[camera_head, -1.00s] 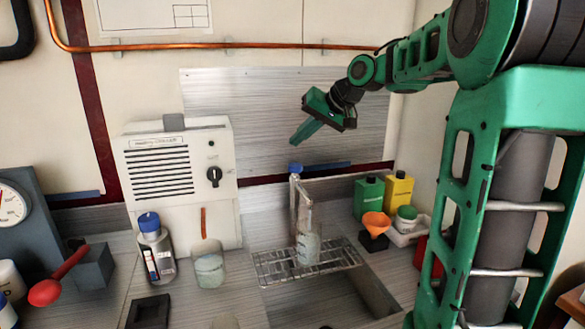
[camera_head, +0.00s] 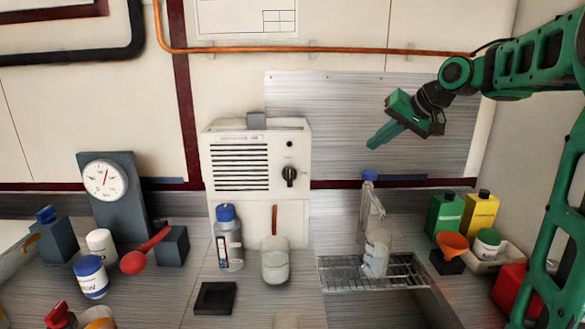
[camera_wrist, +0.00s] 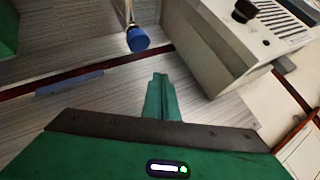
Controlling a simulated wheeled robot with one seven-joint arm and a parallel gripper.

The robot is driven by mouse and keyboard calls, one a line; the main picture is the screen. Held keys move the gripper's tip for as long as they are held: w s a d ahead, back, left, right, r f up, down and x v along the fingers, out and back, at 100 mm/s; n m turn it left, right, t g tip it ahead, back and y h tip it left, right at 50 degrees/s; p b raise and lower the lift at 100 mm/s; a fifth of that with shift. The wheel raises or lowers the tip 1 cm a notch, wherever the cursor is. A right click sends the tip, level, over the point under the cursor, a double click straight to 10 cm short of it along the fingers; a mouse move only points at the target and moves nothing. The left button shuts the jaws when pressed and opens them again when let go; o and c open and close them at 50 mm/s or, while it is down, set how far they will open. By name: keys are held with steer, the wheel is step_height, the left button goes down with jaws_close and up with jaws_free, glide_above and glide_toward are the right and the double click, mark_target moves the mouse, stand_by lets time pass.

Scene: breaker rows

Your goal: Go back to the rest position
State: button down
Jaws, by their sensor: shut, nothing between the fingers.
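My gripper (camera_head: 384,134) is green and hangs in the air in front of the metal back panel, right of the white louvred unit and above the sink. Its fingers are closed together with nothing between them. My gripper touches nothing that I can see.
The white louvred unit (camera_head: 258,165) with a black knob stands at the wall. Green (camera_head: 444,215) and yellow (camera_head: 481,212) bottles stand right. A gauge (camera_head: 104,180) stands left.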

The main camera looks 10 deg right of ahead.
steer(key=s+f+g+h, duration=0.1)
steer(key=s+f+g, duration=0.1)
steer(key=s+f, duration=0.5)
steer(key=s+f+m+g+h, duration=0.1)
steer(key=s+f+g, duration=0.2)
steer(key=s, duration=1.5)
steer(key=s+f+m+g+h, duration=0.1)
steer(key=s+f+g, duration=0.2)
steer(key=s+f, duration=0.9)
steer(key=shift+s+d+h, duration=0.3)
steer(key=shift+s+d, duration=0.1)
steer(key=shift+s, duration=0.3)
steer(key=shift+w+f+g, duration=0.2)
steer(key=shift+w+g, duration=0.1)
steer(key=shift+w, duration=0.35)
